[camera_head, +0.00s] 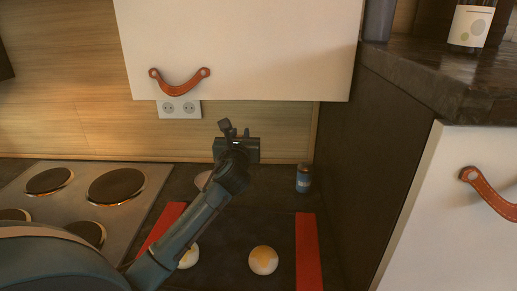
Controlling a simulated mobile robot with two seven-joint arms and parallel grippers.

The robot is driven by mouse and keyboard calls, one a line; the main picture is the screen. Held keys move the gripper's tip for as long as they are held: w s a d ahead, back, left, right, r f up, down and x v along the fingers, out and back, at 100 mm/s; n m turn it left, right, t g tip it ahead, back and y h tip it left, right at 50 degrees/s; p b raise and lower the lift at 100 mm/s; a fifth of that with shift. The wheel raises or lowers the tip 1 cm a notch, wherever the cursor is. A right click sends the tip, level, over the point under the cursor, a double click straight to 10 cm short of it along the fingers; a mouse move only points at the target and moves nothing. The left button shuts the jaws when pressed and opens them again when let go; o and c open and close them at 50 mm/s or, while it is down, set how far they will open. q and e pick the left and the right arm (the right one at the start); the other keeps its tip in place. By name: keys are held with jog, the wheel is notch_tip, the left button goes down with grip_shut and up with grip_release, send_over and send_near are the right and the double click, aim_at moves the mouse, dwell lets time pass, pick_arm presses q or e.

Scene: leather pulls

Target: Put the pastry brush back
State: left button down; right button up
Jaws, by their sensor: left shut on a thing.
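My left arm reaches in from the lower left, and its gripper (235,131) is raised over the back of the dark counter, in front of the wooden back wall. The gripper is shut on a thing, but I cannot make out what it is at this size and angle. I cannot pick out the pastry brush for certain anywhere in the head view. My right gripper is not in view.
A white cabinet door (245,45) with a leather pull (180,87) hangs above. A hob (80,200) is left. A blue can (303,179), two white-and-yellow round things (263,261) and red strips (308,250) lie on the counter. A dark side panel (370,150) stands right.

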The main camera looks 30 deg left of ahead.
pick_arm(q)
jog(key=w+d, duration=0.1)
jog(key=w, duration=0.6)
notch_tip(320, 180, down, 7)
jog(key=b, duration=0.1)
jog(key=shift+f, duration=0.2)
jog(key=c, duration=1.3)
grip_release()
jog(key=shift+w, duration=0.1)
jog(key=shift+r, duration=0.1)
jog(key=v, duration=1.2)
jog(key=shift+r, duration=0.1)
